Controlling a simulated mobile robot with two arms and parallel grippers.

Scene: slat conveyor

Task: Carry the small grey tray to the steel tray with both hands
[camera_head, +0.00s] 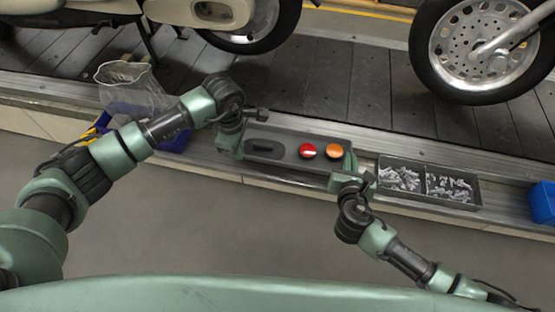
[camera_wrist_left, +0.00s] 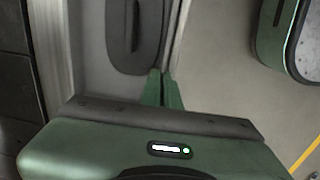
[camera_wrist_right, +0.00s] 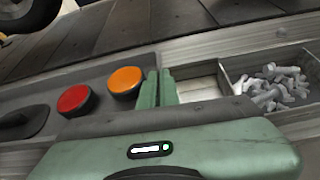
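The small grey tray (camera_head: 285,151) is between my two grippers at the edge of the conveyor. It holds a red round piece (camera_head: 307,151), an orange round piece (camera_head: 333,151) and a dark flat piece (camera_head: 263,148). My left gripper (camera_head: 237,148) is at its left end, its fingers (camera_wrist_left: 166,90) close together on the wall. My right gripper (camera_head: 350,172) is at its right end, its fingers (camera_wrist_right: 158,88) close together on the rim. I cannot tell whether the tray is lifted. I cannot surely single out the steel tray.
A dark two-part bin (camera_head: 425,188) with metal bolts stands just right of my right gripper. A blue bin (camera_head: 542,203) is at the far right. A blue container with a clear bag (camera_head: 130,85) is at the left. Motorcycle wheels (camera_head: 485,45) stand on the slats behind.

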